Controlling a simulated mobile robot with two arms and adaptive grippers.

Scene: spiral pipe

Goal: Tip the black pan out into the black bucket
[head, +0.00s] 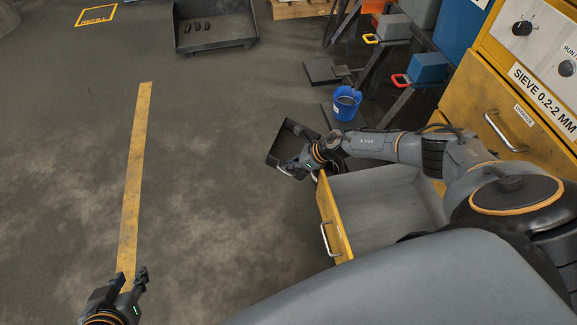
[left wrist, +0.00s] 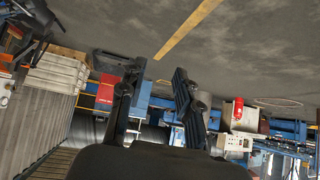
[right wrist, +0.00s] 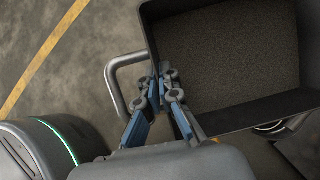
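The black pan (head: 272,156) is a shallow square tray near the open drawer in the head view. It fills the upper right of the right wrist view (right wrist: 235,62), with a dark grainy surface inside and a grey loop handle (right wrist: 113,82) at its side. My right gripper (head: 304,163) is shut at the pan's near side and appears to hold it; the exact grip is partly hidden. A dark rounded edge (right wrist: 272,128) shows below the pan in the right wrist view; I cannot tell whether it is the black bucket. My left gripper (head: 130,285) is open and empty, far from the pan.
A blue bucket (head: 345,104) stands on the floor beyond the pan. The open yellow drawer (head: 336,215) lies below my right arm. A large black tray (head: 215,46) is at the back. The floor around the yellow stripe (head: 135,180) is clear.

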